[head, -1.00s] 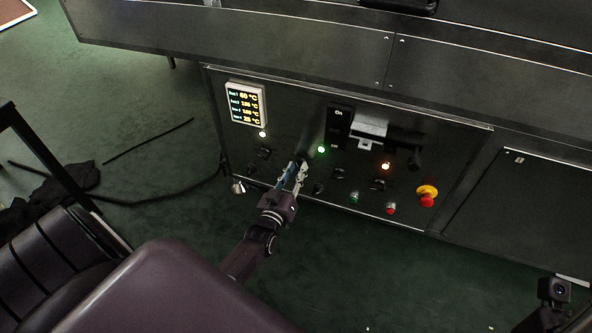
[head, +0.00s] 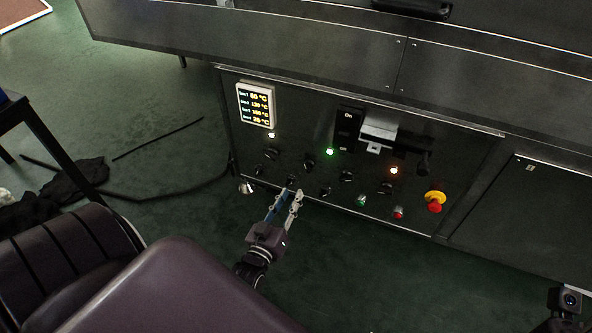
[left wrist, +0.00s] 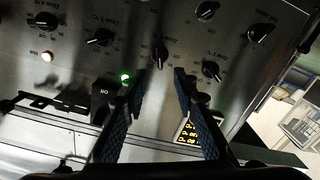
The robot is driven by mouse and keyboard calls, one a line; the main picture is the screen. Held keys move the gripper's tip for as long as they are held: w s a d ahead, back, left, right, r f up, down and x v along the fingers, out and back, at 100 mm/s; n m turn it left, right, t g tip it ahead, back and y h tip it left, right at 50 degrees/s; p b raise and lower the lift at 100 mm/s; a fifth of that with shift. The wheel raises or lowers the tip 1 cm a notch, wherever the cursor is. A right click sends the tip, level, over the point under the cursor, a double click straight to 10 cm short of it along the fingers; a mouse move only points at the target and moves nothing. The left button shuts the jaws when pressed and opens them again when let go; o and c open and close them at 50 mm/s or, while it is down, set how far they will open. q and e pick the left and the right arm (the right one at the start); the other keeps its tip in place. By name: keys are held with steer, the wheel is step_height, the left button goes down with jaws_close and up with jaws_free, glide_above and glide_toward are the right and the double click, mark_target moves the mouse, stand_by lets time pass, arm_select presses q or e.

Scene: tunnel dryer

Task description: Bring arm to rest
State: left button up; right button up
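My left gripper (head: 284,207) is in front of the lower part of the dryer's dark control panel (head: 300,110) in the head view. Its two fingers are apart with nothing between them. The left wrist view shows the same gripper (left wrist: 160,85) with its fingers spread and the panel beyond, a zone knob (left wrist: 160,58) seen past the gap. The gripper looks clear of the knobs. Part of my right arm (head: 565,300) shows at the lower right edge of the head view; its fingers are out of the frame.
The panel carries a temperature display (head: 256,105), several knobs, a main switch handle (head: 380,135), a green lamp (head: 330,152) and a red emergency stop (head: 435,203) on yellow. A black chair (head: 60,255) stands at the left. Dark cables (head: 150,195) lie on the green floor.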

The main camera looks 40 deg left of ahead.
arm_select(q)
steer(key=shift+s+d, duration=0.15)
steer(key=shift+s, duration=0.4)
